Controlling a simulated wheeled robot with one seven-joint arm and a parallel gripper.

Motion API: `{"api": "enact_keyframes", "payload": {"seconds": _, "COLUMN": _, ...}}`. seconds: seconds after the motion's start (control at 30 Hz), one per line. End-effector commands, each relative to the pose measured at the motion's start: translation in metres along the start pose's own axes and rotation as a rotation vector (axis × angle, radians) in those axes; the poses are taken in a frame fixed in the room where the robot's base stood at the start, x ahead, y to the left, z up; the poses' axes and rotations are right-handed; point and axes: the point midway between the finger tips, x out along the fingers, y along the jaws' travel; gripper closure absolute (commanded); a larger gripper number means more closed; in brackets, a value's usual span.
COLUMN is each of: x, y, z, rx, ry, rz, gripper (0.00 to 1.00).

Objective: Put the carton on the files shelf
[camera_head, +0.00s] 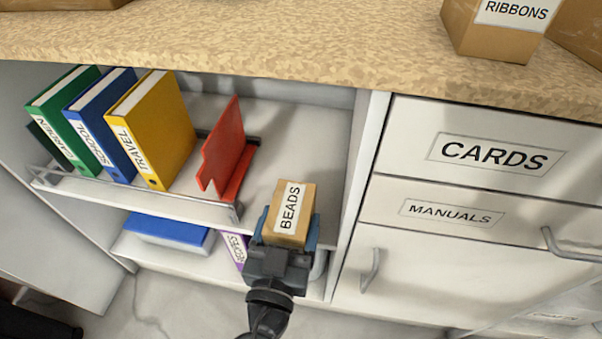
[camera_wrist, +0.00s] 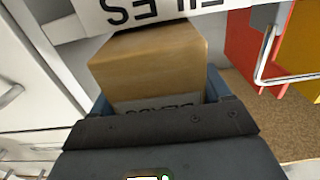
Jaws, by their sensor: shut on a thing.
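A small brown carton (camera_head: 290,212) with a white BEADS label is held in my gripper (camera_head: 287,230), with blue fingers on its two sides. In the head view the carton is at the front right of the upper open shelf (camera_head: 270,170), right of a red bookend (camera_head: 225,152). In the wrist view the carton (camera_wrist: 150,62) fills the middle, between the blue fingers, just by a white strip (camera_wrist: 150,12) reading FILES upside down. I cannot tell whether the carton touches the shelf.
Green, blue and yellow (camera_head: 152,130) binders stand left of the bookend. A wire rail (camera_head: 130,190) runs along the shelf's left front. A white upright (camera_head: 355,185) bounds the right side. The lower shelf (camera_head: 190,262) holds a blue item (camera_head: 165,230) and a purple RECIPES binder (camera_head: 235,245).

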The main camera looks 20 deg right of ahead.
Motion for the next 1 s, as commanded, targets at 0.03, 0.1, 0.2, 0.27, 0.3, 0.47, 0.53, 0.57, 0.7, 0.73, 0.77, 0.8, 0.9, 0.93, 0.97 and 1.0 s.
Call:
{"api": "enact_keyframes", "payload": {"seconds": 0.03, "x": 0.013, "y": 0.000, "z": -0.004, "rx": 0.001, "ry": 0.003, "rz": 0.004, "gripper": 0.82}}
{"api": "enact_keyframes", "payload": {"seconds": 0.1, "x": 0.027, "y": 0.000, "z": -0.004, "rx": 0.002, "ry": 0.004, "rz": 0.004, "gripper": 0.82}}
{"api": "enact_keyframes", "payload": {"seconds": 0.2, "x": 0.044, "y": 0.000, "z": -0.004, "rx": 0.003, "ry": 0.003, "rz": 0.002, "gripper": 0.82}}
{"api": "enact_keyframes", "payload": {"seconds": 0.27, "x": 0.051, "y": 0.000, "z": -0.003, "rx": 0.002, "ry": 0.002, "rz": 0.002, "gripper": 0.82}}
{"api": "enact_keyframes", "payload": {"seconds": 0.3, "x": 0.055, "y": 0.000, "z": -0.003, "rx": 0.002, "ry": 0.003, "rz": 0.001, "gripper": 0.82}}
{"api": "enact_keyframes", "payload": {"seconds": 0.47, "x": 0.064, "y": 0.000, "z": -0.003, "rx": 0.003, "ry": 0.003, "rz": 0.002, "gripper": 0.82}}
{"api": "enact_keyframes", "payload": {"seconds": 0.53, "x": 0.072, "y": 0.000, "z": -0.003, "rx": 0.002, "ry": 0.003, "rz": 0.002, "gripper": 0.82}}
{"api": "enact_keyframes", "payload": {"seconds": 0.57, "x": 0.076, "y": 0.000, "z": -0.003, "rx": 0.002, "ry": 0.003, "rz": 0.002, "gripper": 0.82}}
{"api": "enact_keyframes", "payload": {"seconds": 0.7, "x": 0.099, "y": -0.001, "z": -0.004, "rx": 0.002, "ry": 0.003, "rz": 0.002, "gripper": 0.82}}
{"api": "enact_keyframes", "payload": {"seconds": 0.73, "x": 0.103, "y": 0.000, "z": -0.004, "rx": 0.003, "ry": 0.003, "rz": 0.003, "gripper": 0.82}}
{"api": "enact_keyframes", "payload": {"seconds": 0.77, "x": 0.107, "y": 0.000, "z": -0.003, "rx": 0.003, "ry": 0.003, "rz": 0.003, "gripper": 0.82}}
{"api": "enact_keyframes", "payload": {"seconds": 0.8, "x": 0.104, "y": -0.001, "z": -0.004, "rx": 0.001, "ry": 0.002, "rz": 0.000, "gripper": 0.82}}
{"api": "enact_keyframes", "payload": {"seconds": 0.9, "x": 0.103, "y": -0.001, "z": -0.001, "rx": 0.001, "ry": 0.003, "rz": -0.001, "gripper": 0.82}}
{"api": "enact_keyframes", "payload": {"seconds": 0.93, "x": 0.103, "y": -0.001, "z": -0.001, "rx": 0.002, "ry": 0.003, "rz": -0.001, "gripper": 0.82}}
{"api": "enact_keyframes", "payload": {"seconds": 0.97, "x": 0.103, "y": -0.001, "z": 0.000, "rx": 0.002, "ry": 0.003, "rz": 0.000, "gripper": 0.82}}
{"api": "enact_keyframes", "payload": {"seconds": 1.0, "x": 0.103, "y": -0.001, "z": 0.000, "rx": 0.002, "ry": 0.003, "rz": 0.000, "gripper": 0.82}}
